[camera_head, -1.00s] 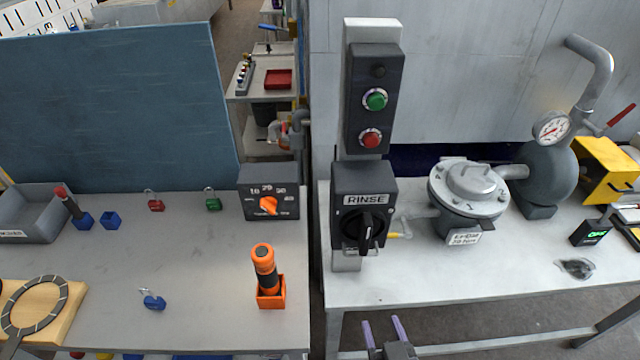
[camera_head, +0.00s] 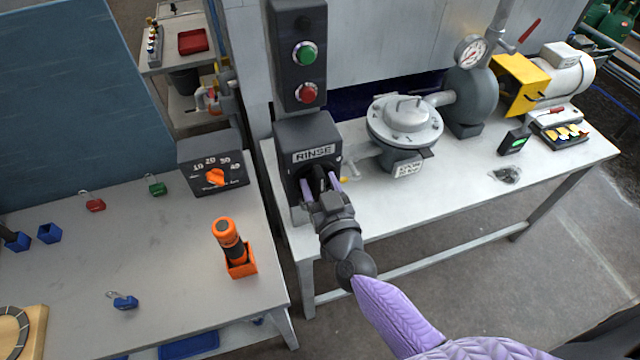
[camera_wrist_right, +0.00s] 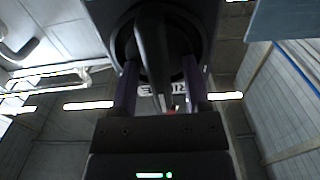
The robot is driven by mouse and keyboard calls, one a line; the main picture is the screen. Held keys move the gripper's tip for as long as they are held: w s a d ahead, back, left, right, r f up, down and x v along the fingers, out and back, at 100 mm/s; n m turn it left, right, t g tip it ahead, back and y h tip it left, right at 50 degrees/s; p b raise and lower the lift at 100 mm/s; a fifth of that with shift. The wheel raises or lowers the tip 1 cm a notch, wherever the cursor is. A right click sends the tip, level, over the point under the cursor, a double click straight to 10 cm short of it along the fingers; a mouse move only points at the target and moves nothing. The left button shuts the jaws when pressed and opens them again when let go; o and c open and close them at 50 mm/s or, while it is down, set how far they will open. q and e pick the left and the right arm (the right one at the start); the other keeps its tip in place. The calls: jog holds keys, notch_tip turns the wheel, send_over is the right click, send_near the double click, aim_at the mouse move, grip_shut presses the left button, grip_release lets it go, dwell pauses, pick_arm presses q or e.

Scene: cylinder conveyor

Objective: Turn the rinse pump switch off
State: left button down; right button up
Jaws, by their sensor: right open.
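In the right wrist view, the handle (camera_wrist_right: 152,45) rises between the fingers (camera_wrist_right: 158,85), and gaps show on both sides. Whether either finger touches it I cannot tell. My left gripper is not in view.
Above the switch are a green button (camera_head: 305,53) and a red button (camera_head: 307,93). A round grey pump housing (camera_head: 405,122) stands close to the right.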

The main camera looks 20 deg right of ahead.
grip_shut()
dwell(0.3)
jog(key=m, duration=0.4)
jog(key=shift+d, duration=0.1)
jog(key=m, duration=0.4)
jog(key=shift+d+f, duration=0.15)
jog(key=m, duration=0.2)
jog(key=m+b, duration=0.1)
jog(key=m, duration=0.2)
jog(key=shift+d+f, duration=0.15)
jog(key=shift+f, duration=0.05)
jog(key=m+b, duration=0.1)
jog(key=m, duration=0.3)
jog(key=shift+f+m, duration=0.15)
jog(key=shift+m, duration=0.25)
grip_release()
